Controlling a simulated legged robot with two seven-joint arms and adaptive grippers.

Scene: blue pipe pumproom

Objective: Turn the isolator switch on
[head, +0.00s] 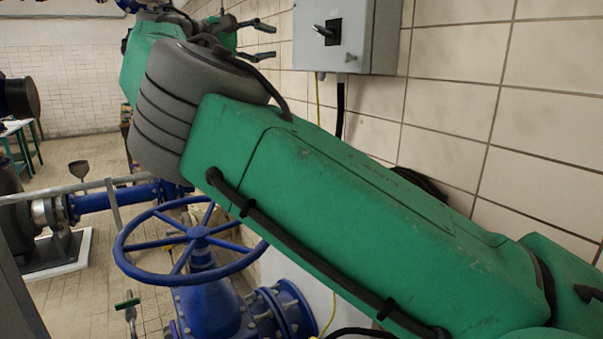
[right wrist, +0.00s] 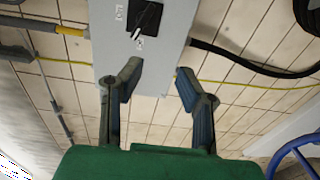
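The isolator switch is a grey wall box (head: 358,40) at the top of the head view, with a black rotary handle (head: 327,33) on its front. In the right wrist view the grey box (right wrist: 160,60) lies ahead of the fingers, and the handle (right wrist: 146,20) sits on a black plate near the top edge, tilted, with small markings beside it. My right gripper (head: 262,40) is left of the box in the head view. It also shows in the right wrist view (right wrist: 158,82), its two fingers apart with nothing between them, clear of the handle. My left gripper is out of view.
A blue handwheel valve (head: 198,232) stands below my right arm, with blue pipework around it. The tiled wall (head: 455,70) runs along the right. A yellow-green wire and a black cable (head: 341,105) hang under the box. My green arm hides much of the middle.

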